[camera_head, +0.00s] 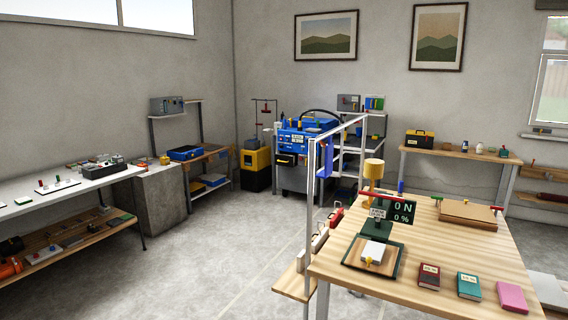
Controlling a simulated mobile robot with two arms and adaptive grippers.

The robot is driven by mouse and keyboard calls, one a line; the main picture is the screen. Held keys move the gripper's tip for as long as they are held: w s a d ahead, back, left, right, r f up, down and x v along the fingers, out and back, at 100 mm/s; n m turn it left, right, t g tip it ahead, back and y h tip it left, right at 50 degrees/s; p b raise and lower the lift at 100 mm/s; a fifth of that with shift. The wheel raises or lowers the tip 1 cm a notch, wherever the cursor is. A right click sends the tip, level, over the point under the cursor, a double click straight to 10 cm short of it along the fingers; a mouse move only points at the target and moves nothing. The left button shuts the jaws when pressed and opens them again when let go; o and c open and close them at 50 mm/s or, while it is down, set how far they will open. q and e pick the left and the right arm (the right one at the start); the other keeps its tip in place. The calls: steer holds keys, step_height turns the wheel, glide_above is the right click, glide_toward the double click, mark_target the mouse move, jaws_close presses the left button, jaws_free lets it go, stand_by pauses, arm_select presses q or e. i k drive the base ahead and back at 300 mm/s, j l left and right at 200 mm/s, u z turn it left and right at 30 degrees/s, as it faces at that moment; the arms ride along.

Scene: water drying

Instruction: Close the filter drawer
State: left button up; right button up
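No part labelled as a filter drawer can be read at this distance. A blue machine (309,139) stands against the back wall on a dark wheeled stand, with small labels on its front. A small black drawer-like box (286,159) with a yellow mark sits low on its left front and seems to jut out a little. A yellow and black unit (256,166) stands on the floor just left of it. I cannot tell which of these has the filter drawer, or how far it is open. Neither of my grippers is in view.
A wooden table (440,262) with a scale (375,254) and several books fills the right front. A metal post frame (310,215) rises at its left edge. A white bench (65,201) lines the left wall. The grey floor (225,255) between is open.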

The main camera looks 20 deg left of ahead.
mark_target(288, 158)
steer(key=i+j+u, duration=0.25)
steer(key=i+u, duration=0.15)
steer(key=i+j+u, duration=0.15)
steer(key=i+u, duration=0.25)
steer(key=i+j+u, duration=0.35)
steer(key=i, duration=0.15)
steer(key=i+u, duration=0.35)
steer(key=i+l+u, duration=0.1)
steer(key=i+u, duration=0.25)
steer(key=i, duration=0.25)
steer(key=i+z, duration=0.7)
steer(key=i, duration=0.15)
steer(key=i+j+z, duration=0.3)
steer(key=i+l+z, duration=0.15)
steer(key=i+z, duration=0.3)
steer(key=i, duration=1.1)
